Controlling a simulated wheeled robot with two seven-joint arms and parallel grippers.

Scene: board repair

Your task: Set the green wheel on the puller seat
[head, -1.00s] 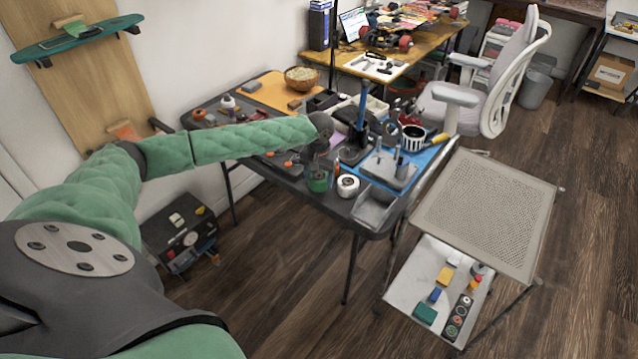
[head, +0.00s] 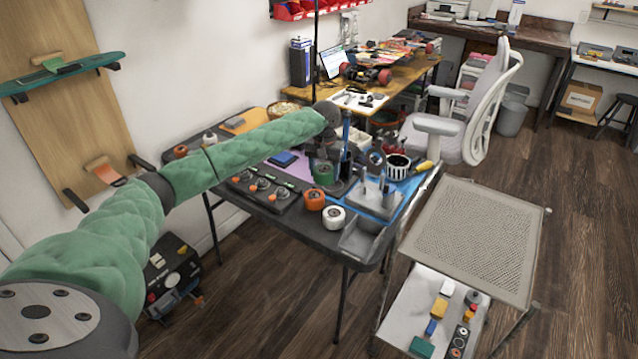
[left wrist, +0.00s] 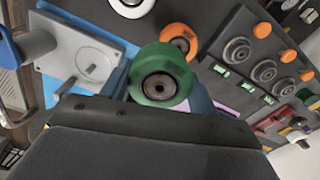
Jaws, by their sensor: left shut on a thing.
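The green wheel (head: 323,173) is held by my left gripper (head: 322,160) above the dark table. In the left wrist view the green wheel (left wrist: 160,75) shows its round face and dark bearing, just beyond the edge of the gripper (left wrist: 150,105); the fingers are mostly hidden. The puller, a grey plate with posts (head: 374,196), stands on the blue mat to the right of the wheel. In the left wrist view its plate (left wrist: 75,50) has a round seat (left wrist: 93,66), which looks empty, left of the green wheel and apart from it. My right gripper is out of view.
An orange wheel (head: 314,200) and a white wheel (head: 333,217) sit near the table's front edge. A black block with several bearings (head: 262,190) lies to their left. A grey tray (head: 362,238) is at the front corner. A striped cup (head: 398,167) stands behind the puller.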

